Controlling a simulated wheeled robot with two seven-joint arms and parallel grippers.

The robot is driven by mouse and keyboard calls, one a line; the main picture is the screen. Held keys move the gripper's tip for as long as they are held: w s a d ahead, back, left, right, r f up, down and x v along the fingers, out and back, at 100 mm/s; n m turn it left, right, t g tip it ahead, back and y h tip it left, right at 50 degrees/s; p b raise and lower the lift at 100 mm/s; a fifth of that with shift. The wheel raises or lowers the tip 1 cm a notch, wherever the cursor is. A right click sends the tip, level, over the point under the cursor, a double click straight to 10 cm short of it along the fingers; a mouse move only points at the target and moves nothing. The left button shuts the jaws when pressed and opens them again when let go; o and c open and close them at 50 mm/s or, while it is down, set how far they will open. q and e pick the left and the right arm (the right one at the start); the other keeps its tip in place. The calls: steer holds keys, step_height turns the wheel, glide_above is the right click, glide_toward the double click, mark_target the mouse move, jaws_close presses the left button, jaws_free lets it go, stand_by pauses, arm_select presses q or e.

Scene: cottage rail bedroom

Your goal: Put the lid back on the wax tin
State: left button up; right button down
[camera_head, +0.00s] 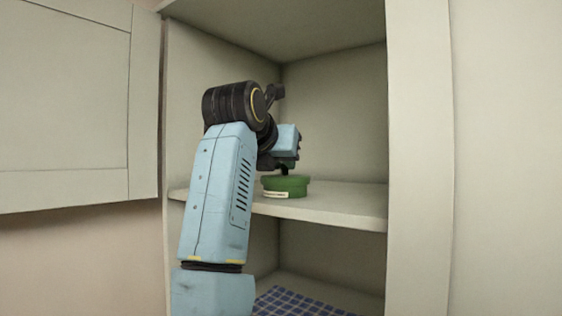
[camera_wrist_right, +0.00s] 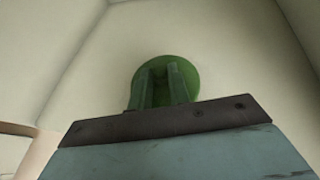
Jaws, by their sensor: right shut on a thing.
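The green wax tin (camera_head: 291,193), with a pale label on its side, stands upright on the cabinet's middle shelf. Its green lid (camera_head: 294,180) is over the tin, level and in line with it; I cannot tell whether it is fully seated. My right gripper (camera_head: 285,171) reaches down from above and is shut on the lid. In the right wrist view, the two fingers of the gripper (camera_wrist_right: 162,72) stand against the round green lid (camera_wrist_right: 189,76), which hides the tin below. My left gripper is in neither view.
The shelf (camera_head: 340,203) is bare to the right of the tin. Cabinet walls close in at the back and right (camera_head: 418,150). An open door (camera_head: 70,100) stands at the left. A blue checked cloth (camera_head: 295,302) lies in the compartment below.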

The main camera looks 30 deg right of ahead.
steer(key=shift+f+b, duration=0.4)
steer(key=shift+f, duration=0.05)
stand_by(1.0)
steer(key=c, duration=1.2)
jaws_free()
steer(key=shift+c, duration=0.2)
steer(key=b+v, duration=0.2)
steer(key=v, duration=1.1)
steer(key=shift+a, duration=0.2)
steer(key=shift+s, duration=0.1)
